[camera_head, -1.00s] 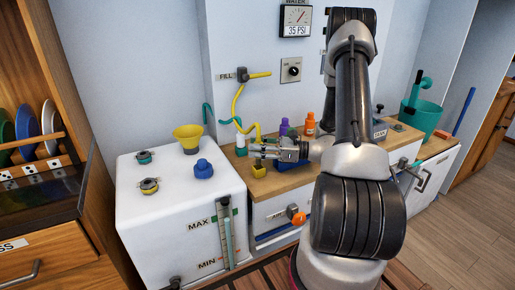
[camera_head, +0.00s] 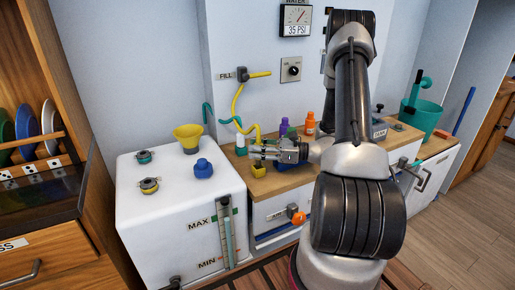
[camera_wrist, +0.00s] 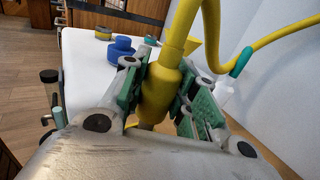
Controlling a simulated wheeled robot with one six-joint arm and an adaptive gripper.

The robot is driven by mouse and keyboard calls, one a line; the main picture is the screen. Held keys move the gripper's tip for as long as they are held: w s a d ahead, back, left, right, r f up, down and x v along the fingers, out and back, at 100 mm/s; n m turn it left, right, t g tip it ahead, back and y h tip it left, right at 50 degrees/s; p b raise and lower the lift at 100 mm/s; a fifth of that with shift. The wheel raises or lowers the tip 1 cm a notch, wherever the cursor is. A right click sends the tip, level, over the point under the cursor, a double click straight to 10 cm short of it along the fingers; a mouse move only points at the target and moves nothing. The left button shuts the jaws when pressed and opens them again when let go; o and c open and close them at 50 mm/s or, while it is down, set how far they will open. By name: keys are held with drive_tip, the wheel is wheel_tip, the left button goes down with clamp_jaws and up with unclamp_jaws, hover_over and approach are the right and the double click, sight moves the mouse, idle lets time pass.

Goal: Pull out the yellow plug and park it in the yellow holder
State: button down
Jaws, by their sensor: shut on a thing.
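The yellow plug (camera_wrist: 158,92) is upright between the two green-padded fingers of my gripper (camera_wrist: 157,88) in the wrist view, and the fingers are shut on it. A yellow hose (camera_wrist: 275,43) runs from its top. In the head view my gripper (camera_head: 257,152) is low over the left part of the wooden counter, and its fingers mostly hide the plug. A yellow block (camera_head: 258,170), seemingly the yellow holder, sits on the counter just below the fingers. I cannot tell whether the plug's lower end touches it.
The hose hangs from the FILL valve (camera_head: 243,75) on the wall. A white tank (camera_head: 170,215) with a yellow funnel (camera_head: 188,136) and blue cap (camera_head: 203,168) stands left. Purple (camera_head: 285,126) and orange (camera_head: 310,124) bottles stand behind my gripper. A teal bucket (camera_head: 421,115) is right.

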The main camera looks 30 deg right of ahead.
drive_tip(key=shift+f, duration=1.7)
drive_tip(key=c, duration=1.1)
unclamp_jaws()
drive_tip(key=shift+o, duration=0.2)
wheel_tip(320, 180, up, 10)
